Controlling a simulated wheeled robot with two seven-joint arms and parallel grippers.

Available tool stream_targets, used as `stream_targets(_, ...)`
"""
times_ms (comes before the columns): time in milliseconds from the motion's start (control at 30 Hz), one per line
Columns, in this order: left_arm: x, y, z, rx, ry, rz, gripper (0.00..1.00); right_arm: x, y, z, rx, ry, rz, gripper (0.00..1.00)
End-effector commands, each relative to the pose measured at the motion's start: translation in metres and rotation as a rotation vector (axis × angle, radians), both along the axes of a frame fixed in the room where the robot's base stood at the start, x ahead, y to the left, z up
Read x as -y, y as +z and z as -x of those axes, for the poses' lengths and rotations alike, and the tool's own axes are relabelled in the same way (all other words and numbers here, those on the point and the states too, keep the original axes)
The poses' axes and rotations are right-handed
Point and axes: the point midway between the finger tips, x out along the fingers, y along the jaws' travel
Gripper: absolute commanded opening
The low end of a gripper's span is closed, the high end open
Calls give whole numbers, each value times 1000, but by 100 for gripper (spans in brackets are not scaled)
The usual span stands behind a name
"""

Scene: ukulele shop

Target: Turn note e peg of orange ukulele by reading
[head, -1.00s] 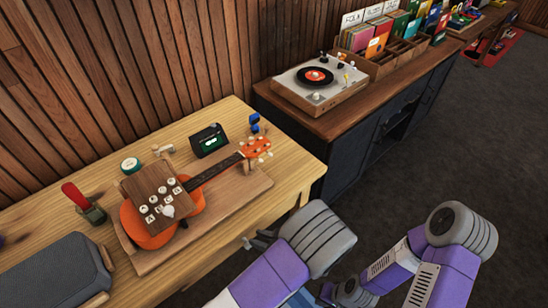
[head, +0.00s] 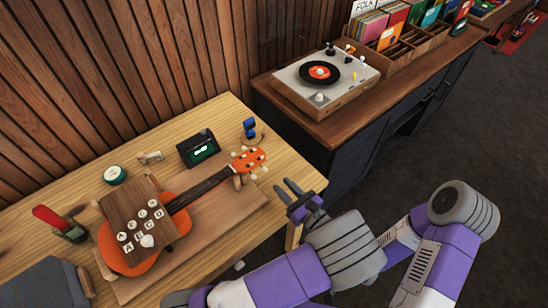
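The orange ukulele (head: 172,258) lies on a wooden board on the table, its dark neck pointing up and right to an orange headstock (head: 247,161) with several pale pegs. Which peg is note E cannot be told. A brown wooden panel (head: 128,207) with lettered white buttons covers part of the body. A small black tuner (head: 199,149) with a lit green display stands behind the neck; its reading is too small to read.
A blue clip-like object (head: 250,128) is behind the headstock. A green-topped tin (head: 115,174), a red-handled tool (head: 50,219) and a grey speaker (head: 45,285) are left. A turntable (head: 322,80) stands on the cabinet.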

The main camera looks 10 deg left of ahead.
Motion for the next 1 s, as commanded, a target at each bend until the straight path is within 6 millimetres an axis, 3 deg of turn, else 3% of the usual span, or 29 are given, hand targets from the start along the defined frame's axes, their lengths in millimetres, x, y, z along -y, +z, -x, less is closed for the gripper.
stream_targets(500,-54,-1,-41,-1,3,1,30,0,-12,1,-1,0,0,0)
stream_targets(867,-58,0,-45,-1,1,2,30,0,-12,1,-1,0,0,0)
stream_targets(1000,-58,0,-45,-1,1,2,8,0,-12,1,-1,0,0,0)
